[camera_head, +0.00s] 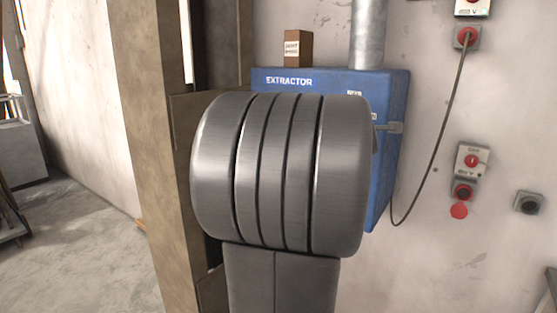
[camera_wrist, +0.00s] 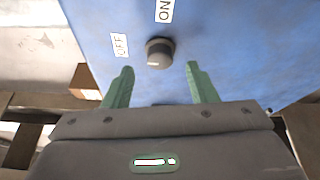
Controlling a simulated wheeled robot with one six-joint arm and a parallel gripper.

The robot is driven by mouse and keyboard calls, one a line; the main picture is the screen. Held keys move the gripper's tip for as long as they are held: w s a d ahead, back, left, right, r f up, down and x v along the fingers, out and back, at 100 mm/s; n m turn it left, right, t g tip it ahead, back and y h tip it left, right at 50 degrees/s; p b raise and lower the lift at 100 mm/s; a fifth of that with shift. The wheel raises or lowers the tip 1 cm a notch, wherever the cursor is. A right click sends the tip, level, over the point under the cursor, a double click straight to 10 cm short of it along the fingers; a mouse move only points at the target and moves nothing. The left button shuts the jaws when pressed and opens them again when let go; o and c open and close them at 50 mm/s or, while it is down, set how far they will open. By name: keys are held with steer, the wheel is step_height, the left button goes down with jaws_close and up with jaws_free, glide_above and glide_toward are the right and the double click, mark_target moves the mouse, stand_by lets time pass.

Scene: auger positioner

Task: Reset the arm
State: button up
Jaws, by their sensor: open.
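My gripper (camera_wrist: 158,77) shows in the wrist view with its two green fingers apart and nothing between them. It faces a blue panel with a round grey knob (camera_wrist: 159,52) that sits just beyond and between the fingertips, apart from both. An "OFF" label (camera_wrist: 120,45) is left of the knob and an "ON" label (camera_wrist: 164,10) is above it. In the head view, my own large grey arm link fills the middle and hides my gripper and much of the blue extractor box (camera_head: 392,95).
A metal duct (camera_head: 367,35) rises from the extractor, and a small brown box (camera_head: 298,47) stands on top. A wooden post (camera_head: 150,130) is close on the left. Switch boxes (camera_head: 470,162) and a hanging cable (camera_head: 441,130) are on the right wall. Open floor (camera_head: 90,240) lies at left.

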steer(key=v, duration=1)
steer(key=w+d+f+m+t+h+p, duration=0.1)
steer(key=w+m+h+p, duration=0.5)
steer(key=w+m, duration=0.8)
steer(key=d+m+t+h, duration=0.1)
steer(key=m+h, duration=0.1)
steer(key=m, duration=0.4)
steer(key=shift+f+m, duration=0.35)
steer(key=shift+m, duration=0.05)
